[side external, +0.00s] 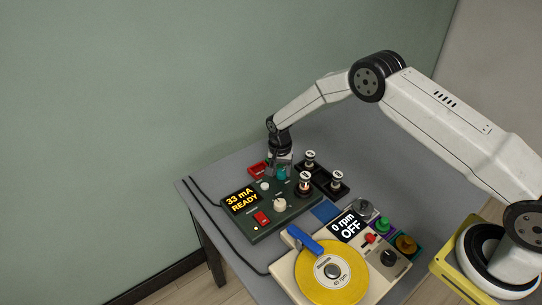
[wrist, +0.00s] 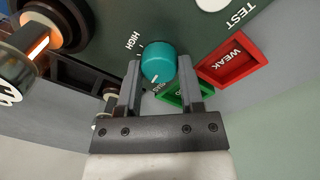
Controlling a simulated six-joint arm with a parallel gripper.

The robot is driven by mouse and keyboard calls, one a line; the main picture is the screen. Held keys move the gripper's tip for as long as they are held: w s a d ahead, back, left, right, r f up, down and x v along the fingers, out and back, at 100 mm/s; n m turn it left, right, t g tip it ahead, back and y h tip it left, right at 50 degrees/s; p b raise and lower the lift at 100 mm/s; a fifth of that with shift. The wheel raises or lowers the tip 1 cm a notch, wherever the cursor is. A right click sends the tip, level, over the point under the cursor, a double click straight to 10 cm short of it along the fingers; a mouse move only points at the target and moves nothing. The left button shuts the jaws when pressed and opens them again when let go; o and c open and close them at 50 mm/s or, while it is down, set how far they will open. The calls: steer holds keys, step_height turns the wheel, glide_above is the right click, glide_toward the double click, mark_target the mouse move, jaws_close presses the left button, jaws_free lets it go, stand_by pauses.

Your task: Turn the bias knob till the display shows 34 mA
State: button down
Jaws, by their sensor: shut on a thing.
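The teal bias knob (side external: 281,174) sits at the back of the dark green tester panel. In the wrist view the knob (wrist: 158,61) stands between the two fingers of my gripper (wrist: 160,80), with its white pointer line towards the lower left and a HIGH label at its left. My gripper (side external: 280,164) is shut on the knob from above in the side view. The tester's display (side external: 241,201) reads 33 mA READY in yellow. The label under the knob is partly hidden.
A red WEAK tray (wrist: 233,61) and a green tray (wrist: 184,95) lie close to my fingers. A glowing tube (side external: 305,184) stands on the panel, with more tubes (side external: 336,180) in a black rack. A turntable device (side external: 333,272) reading 0 rpm OFF stands in front.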

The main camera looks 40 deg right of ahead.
mark_target(280, 171)
steer(key=shift+m, duration=0.5)
steer(key=shift+c, duration=1.2)
jaws_free()
steer(key=shift+w+a+r, duration=0.1)
steer(key=shift+r, duration=1.8)
steer(key=shift+w+r, duration=0.1)
steer(key=shift+r, duration=1.95)
steer(key=shift+r, duration=0.1)
